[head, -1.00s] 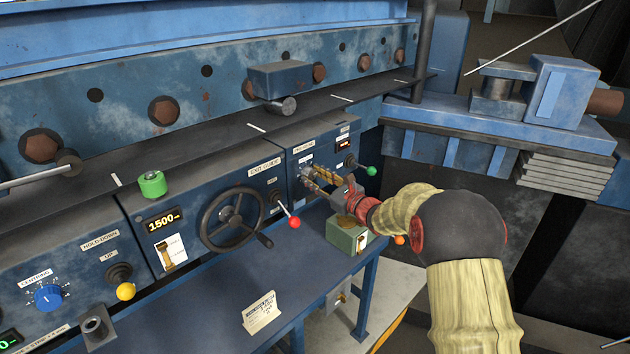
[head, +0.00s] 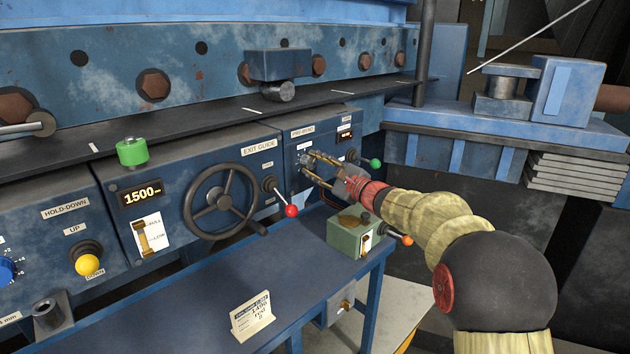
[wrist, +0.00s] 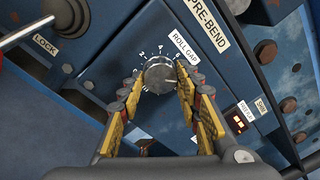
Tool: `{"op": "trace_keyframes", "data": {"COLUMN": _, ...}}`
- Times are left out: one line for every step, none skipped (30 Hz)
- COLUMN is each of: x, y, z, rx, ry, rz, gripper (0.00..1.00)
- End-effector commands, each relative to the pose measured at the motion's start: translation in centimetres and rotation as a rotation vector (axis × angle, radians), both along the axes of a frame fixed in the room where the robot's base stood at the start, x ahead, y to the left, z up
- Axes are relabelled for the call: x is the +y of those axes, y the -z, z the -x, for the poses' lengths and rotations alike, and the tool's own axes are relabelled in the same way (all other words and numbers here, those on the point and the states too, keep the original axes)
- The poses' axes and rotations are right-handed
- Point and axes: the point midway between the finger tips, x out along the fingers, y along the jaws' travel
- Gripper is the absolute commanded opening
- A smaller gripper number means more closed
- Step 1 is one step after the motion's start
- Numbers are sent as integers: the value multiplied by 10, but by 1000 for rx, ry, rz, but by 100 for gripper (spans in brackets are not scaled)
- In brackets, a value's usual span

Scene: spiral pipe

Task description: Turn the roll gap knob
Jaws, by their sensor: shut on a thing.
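The roll gap knob (wrist: 158,76) is a round grey dial on the blue panel, beside its "ROLL GAP" label (wrist: 183,48) in the wrist view. My gripper (wrist: 159,82) has its yellow-padded fingers on both sides of the knob and is shut on it. In the head view my gripper (head: 307,162) reaches the pre-bend panel (head: 318,140) from the right. There the fingertips largely hide the knob.
A lever with a green ball (head: 375,163) is close right of the gripper. A red-ball lever (head: 291,211) and black handwheel (head: 220,202) are to the left. A green box (head: 345,238) sits below the gripper on the blue table (head: 200,305).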

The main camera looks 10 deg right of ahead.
Motion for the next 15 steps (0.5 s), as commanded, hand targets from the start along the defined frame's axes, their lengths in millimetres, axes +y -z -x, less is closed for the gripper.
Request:
{"op": "trace_keyframes", "data": {"x": 0, "y": 5, "z": 0, "rx": -11, "ry": -1, "rz": 17, "gripper": 9}}
{"op": "trace_keyframes", "data": {"x": 0, "y": 4, "z": 0, "rx": -17, "ry": -1, "rz": 27, "gripper": 9}}
{"op": "trace_keyframes", "data": {"x": 0, "y": 4, "z": 0, "rx": -25, "ry": -1, "rz": 39, "gripper": 9}}
{"op": "trace_keyframes", "data": {"x": 0, "y": 4, "z": 0, "rx": -29, "ry": -1, "rz": 47, "gripper": 9}}
{"op": "trace_keyframes", "data": {"x": 0, "y": 3, "z": 0, "rx": -33, "ry": -1, "rz": 54, "gripper": 9}}
{"op": "trace_keyframes", "data": {"x": 0, "y": 3, "z": 0, "rx": -38, "ry": -1, "rz": 61, "gripper": 9}}
{"op": "trace_keyframes", "data": {"x": 0, "y": 3, "z": 0, "rx": -40, "ry": -1, "rz": 67, "gripper": 9}}
{"op": "trace_keyframes", "data": {"x": 0, "y": 3, "z": 0, "rx": -43, "ry": -1, "rz": 72, "gripper": 9}}
{"op": "trace_keyframes", "data": {"x": 0, "y": 3, "z": 0, "rx": -46, "ry": 0, "rz": 77, "gripper": 9}}
{"op": "trace_keyframes", "data": {"x": 0, "y": 2, "z": 0, "rx": -49, "ry": -1, "rz": 80, "gripper": 9}}
{"op": "trace_keyframes", "data": {"x": 0, "y": 2, "z": 0, "rx": -50, "ry": 0, "rz": 83, "gripper": 9}}
{"op": "trace_keyframes", "data": {"x": 0, "y": 2, "z": 0, "rx": -52, "ry": 0, "rz": 86, "gripper": 9}}
{"op": "trace_keyframes", "data": {"x": 0, "y": 2, "z": 0, "rx": -53, "ry": 0, "rz": 87, "gripper": 9}}
{"op": "trace_keyframes", "data": {"x": 0, "y": 2, "z": 0, "rx": -53, "ry": -1, "rz": 89, "gripper": 9}}
{"op": "trace_keyframes", "data": {"x": 0, "y": 2, "z": 0, "rx": -53, "ry": -1, "rz": 90, "gripper": 9}}
